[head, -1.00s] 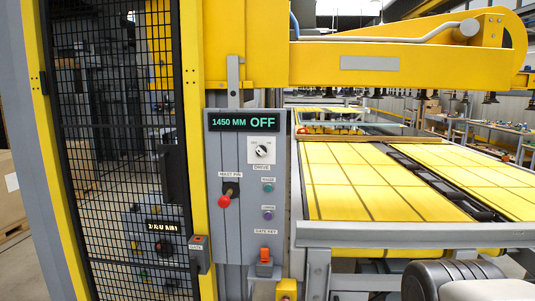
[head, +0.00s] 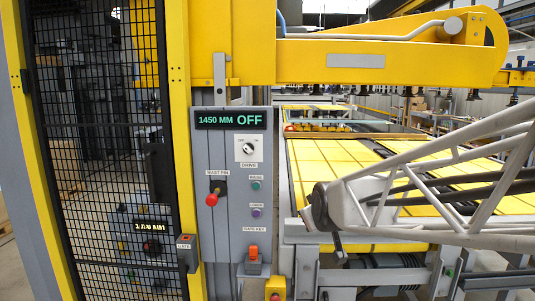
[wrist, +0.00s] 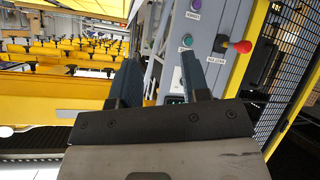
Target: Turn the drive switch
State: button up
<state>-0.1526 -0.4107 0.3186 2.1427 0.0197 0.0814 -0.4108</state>
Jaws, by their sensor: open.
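The drive switch (head: 248,149) is a round knob on a white plate, above the DRIVE label on the grey control panel (head: 232,225). The display (head: 234,119) above it reads 1450 MM OFF. My gripper is open and empty in the wrist view (wrist: 162,78), its two dark fingers apart in front of the panel.
A red mast pin knob (head: 212,199) sticks out left of the green (head: 255,184) and purple (head: 256,212) buttons. Black mesh fencing (head: 105,150) stands left. A yellow beam (head: 390,60) spans above the yellow-topped conveyor (head: 330,160).

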jog(key=w+a+r+n+t+y, duration=0.2)
jog(key=w+a+r+n+t, duration=0.15)
jog(key=w+a, duration=0.65)
jog(key=n+t+y, duration=0.2)
jog(key=n+t, duration=0.1)
jog(key=t, duration=0.3)
send_near(249, 151)
jog(key=w, duration=0.1)
jog(key=shift+w+a+r+g, duration=0.1)
jog(key=shift+a+r+g, duration=0.15)
jog(key=shift+r, duration=0.15)
jog(key=shift+w, duration=0.1)
jog(key=shift+x, duration=3.8)
grip_shut()
